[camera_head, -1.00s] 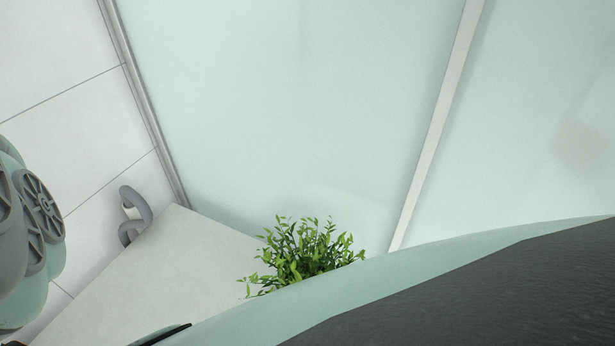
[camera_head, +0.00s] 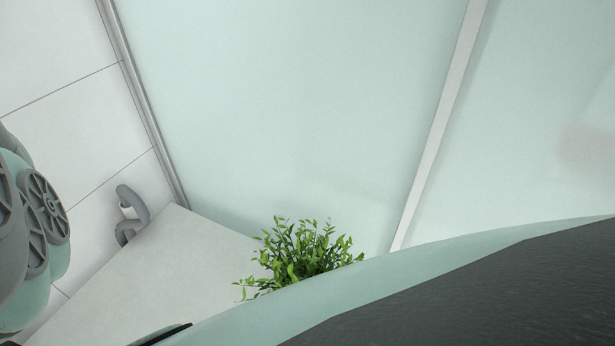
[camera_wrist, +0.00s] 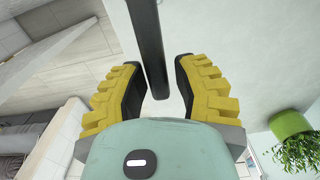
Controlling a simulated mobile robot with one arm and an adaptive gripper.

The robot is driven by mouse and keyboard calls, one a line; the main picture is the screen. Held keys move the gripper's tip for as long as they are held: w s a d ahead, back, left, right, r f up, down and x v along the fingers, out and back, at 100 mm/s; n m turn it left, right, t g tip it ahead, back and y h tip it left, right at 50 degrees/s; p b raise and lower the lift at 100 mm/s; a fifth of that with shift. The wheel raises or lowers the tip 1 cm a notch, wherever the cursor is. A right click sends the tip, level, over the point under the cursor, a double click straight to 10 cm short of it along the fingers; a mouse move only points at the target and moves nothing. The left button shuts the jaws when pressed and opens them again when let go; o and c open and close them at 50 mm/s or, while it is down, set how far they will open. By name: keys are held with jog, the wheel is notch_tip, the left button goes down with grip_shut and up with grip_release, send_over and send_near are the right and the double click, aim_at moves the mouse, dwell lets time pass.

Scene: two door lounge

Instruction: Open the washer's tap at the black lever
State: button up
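The black lever (camera_wrist: 148,38) shows in the wrist view as a dark straight bar. It comes in from the top edge, and its end lies between my fingers. My gripper (camera_wrist: 158,66) is open, with its yellow, black-padded fingers on either side of the bar. A narrow gap shows on the right of the bar; on the left I cannot tell whether the pad touches it. The tap's body and the washer cannot be made out. The lever and my gripper do not show in the head view.
In the head view a leafy plant (camera_head: 297,255) stands by a pale flat surface (camera_head: 165,270). A grey curved fixture (camera_head: 137,203) is beside the tiled wall. Large pale-green panels (camera_head: 300,100) fill the back. The wrist view shows a green pot (camera_wrist: 290,124) at right.

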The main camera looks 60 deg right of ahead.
jog(key=o, duration=0.3)
notch_tip(320, 180, up, 5)
jog(key=shift+w+r, duration=0.15)
jog(key=shift+r, duration=1.1)
jog(key=shift+s, duration=0.2)
